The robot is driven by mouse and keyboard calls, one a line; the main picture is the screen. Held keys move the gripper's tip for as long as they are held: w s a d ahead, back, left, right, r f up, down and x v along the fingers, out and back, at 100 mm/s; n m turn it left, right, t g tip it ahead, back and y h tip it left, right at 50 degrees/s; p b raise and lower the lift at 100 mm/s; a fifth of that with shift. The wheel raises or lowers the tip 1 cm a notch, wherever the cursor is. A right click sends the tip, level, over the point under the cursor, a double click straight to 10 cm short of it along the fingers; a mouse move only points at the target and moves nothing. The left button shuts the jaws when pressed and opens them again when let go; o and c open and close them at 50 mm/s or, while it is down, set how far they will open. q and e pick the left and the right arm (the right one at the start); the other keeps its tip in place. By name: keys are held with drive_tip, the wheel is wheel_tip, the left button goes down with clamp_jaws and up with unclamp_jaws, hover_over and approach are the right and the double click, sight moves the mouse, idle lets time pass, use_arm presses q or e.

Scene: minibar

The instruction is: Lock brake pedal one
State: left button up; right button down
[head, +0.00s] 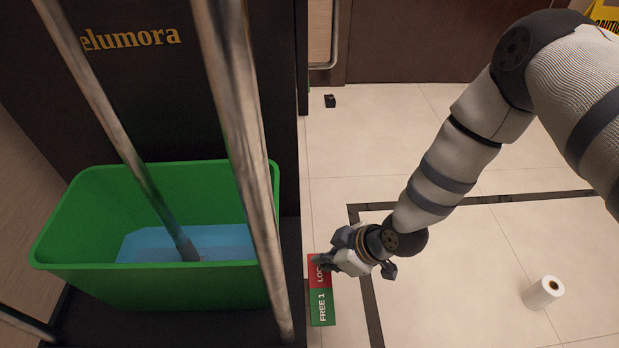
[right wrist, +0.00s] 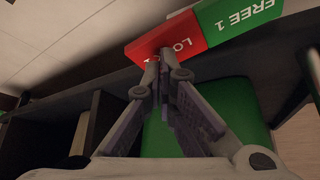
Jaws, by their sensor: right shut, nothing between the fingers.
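Brake pedal one is a two-colour pad low at the right side of the cart. Its green half (head: 322,309) reads "FREE 1", and its red half (head: 320,281) begins with "LO", the rest hidden behind my right gripper (head: 328,266). In the right wrist view the red half (right wrist: 190,34) and green half (right wrist: 238,20) lie past the fingers. My right gripper (right wrist: 164,60) is shut and empty, its fingertips overlapping the edge of the red half. I cannot tell whether they touch it. My left gripper is not in view.
The dark cart carries a green bin (head: 160,285) with a blue bottom and metal poles (head: 245,130). A paper roll (head: 543,292) stands on the tiled floor at right. A small dark object (head: 330,101) lies farther back. A yellow caution sign (head: 604,14) is at top right.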

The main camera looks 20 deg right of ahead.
use_arm(q)
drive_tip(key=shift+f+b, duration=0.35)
drive_tip(key=shift+b, duration=0.15)
use_arm(e)
drive_tip(key=shift+f, duration=0.85)
drive_tip(key=shift+r+p, duration=0.35)
drive_tip(key=shift+p, duration=0.05)
wheel_tip(320, 180, up, 4)
drive_tip(key=p, duration=0.3)
drive_tip(key=shift+f, duration=0.1)
drive_tip(key=shift+r+p, duration=0.85)
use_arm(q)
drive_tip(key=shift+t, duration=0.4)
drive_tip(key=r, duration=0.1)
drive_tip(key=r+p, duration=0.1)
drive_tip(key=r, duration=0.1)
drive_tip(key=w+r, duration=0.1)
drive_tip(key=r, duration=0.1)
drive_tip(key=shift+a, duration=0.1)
use_arm(e)
drive_tip(key=shift+r, duration=0.75)
